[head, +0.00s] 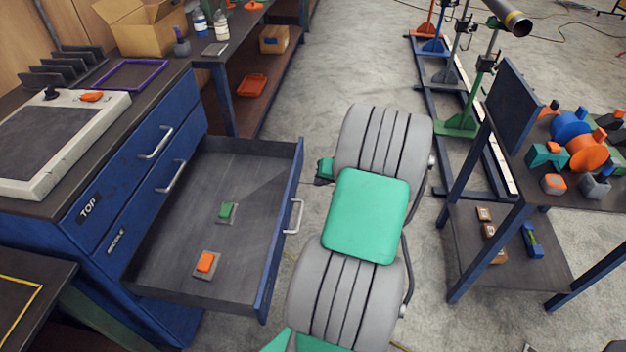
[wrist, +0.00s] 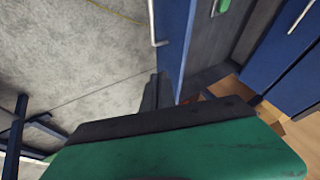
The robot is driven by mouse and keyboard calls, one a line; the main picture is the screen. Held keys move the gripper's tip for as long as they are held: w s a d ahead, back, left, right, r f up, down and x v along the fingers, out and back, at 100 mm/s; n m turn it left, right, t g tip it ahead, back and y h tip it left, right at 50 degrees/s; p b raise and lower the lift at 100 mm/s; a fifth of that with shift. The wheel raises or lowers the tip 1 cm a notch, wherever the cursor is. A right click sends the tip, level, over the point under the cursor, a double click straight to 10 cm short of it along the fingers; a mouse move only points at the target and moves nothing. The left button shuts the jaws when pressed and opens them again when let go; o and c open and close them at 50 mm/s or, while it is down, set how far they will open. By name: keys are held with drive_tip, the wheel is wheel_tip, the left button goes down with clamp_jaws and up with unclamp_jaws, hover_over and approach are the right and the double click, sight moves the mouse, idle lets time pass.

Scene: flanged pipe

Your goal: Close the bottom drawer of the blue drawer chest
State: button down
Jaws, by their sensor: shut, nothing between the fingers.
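The blue drawer chest (head: 105,225) stands at the left in the head view. Its bottom drawer (head: 170,255) is pulled far out, with a blue front and a silver handle (head: 294,216). A green piece (head: 227,210) and an orange piece (head: 205,262) lie inside on small grey plates. In the wrist view the drawer front (wrist: 174,45) rises just beyond my gripper (wrist: 155,92), whose dark fingers are shut and empty. In the head view my gripper is mostly hidden behind my arm, right of the drawer front; contact cannot be told.
The top and middle drawers look shut. A workbench (head: 225,85) with a cardboard box (head: 140,25) stands behind. A table with coloured pipe parts (head: 580,150) stands right of my arm. Concrete floor (head: 330,75) is open behind my arm.

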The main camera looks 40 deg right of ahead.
sight(292, 189)
drive_tip(key=shift+w+a+f+p, duration=0.15)
drive_tip(key=shift+w+a+f, duration=0.25)
drive_tip(key=shift+w+f, duration=0.8)
drive_tip(key=shift+w+a+f+p, duration=0.15)
drive_tip(key=shift+w+a+f, duration=0.25)
drive_tip(key=shift+w+f, duration=0.75)
drive_tip(key=shift+w+a+f+p, duration=0.15)
drive_tip(key=shift+w+a+f, duration=0.45)
drive_tip(key=shift+w, duration=0.95)
drive_tip(key=shift+d+f, duration=0.15)
drive_tip(key=shift+d, duration=0.05)
